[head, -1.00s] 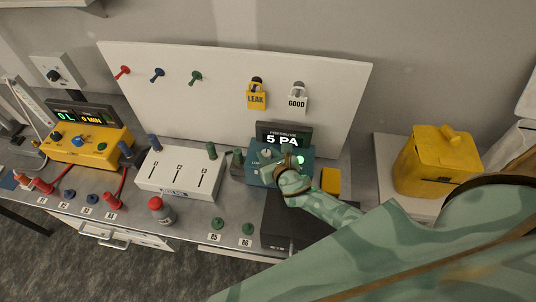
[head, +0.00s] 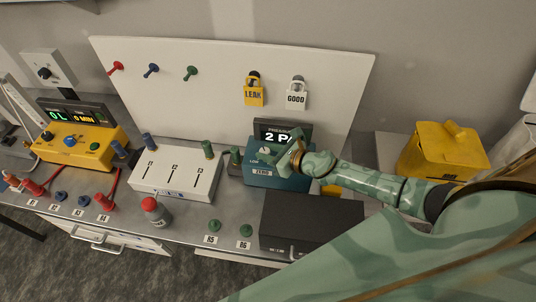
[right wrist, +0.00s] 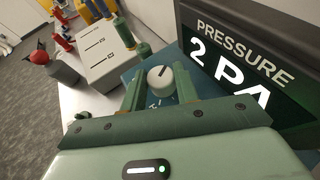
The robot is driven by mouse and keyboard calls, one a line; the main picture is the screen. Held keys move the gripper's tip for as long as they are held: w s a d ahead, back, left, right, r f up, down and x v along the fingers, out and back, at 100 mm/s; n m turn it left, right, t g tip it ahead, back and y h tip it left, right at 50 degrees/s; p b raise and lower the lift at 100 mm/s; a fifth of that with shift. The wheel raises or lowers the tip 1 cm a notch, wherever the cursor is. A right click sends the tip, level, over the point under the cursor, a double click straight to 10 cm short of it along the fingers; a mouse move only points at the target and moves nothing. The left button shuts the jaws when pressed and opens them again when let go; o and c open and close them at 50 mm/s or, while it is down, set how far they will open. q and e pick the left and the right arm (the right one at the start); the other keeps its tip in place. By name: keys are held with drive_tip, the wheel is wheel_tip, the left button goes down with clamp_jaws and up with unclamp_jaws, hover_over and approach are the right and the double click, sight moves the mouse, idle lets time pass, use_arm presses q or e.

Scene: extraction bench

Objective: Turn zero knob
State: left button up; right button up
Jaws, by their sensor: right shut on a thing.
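The zero knob (right wrist: 161,79) is a round white knob with a dark pointer mark, on top of the blue-green pressure unit (right wrist: 127,72). In the right wrist view it sits between the two green fingers of my right gripper (right wrist: 161,92), which is shut on it. In the head view my right gripper (head: 279,155) reaches the unit from the right and partly hides its top. The unit's front carries a ZERO label (head: 262,172). The dark display (head: 283,132) behind it reads 2 PA in the right wrist view. My left gripper is not in view.
A white slotted box (head: 178,172) stands left of the unit, and a black box (head: 311,222) stands in front. A red-capped bottle (head: 156,211) and green pegs (head: 245,231) are near the front edge. Yellow LEAK (head: 254,93) and white GOOD (head: 296,95) tags hang on the backboard.

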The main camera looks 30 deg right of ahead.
idle(0.4)
drive_tip(key=o, duration=1)
drive_tip(key=shift+c, duration=0.2)
drive_tip(key=b+v, duration=0.2)
drive_tip(key=v, duration=1.4)
drive_tip(key=shift+d, duration=0.2)
drive_tip(key=shift+s, duration=0.15)
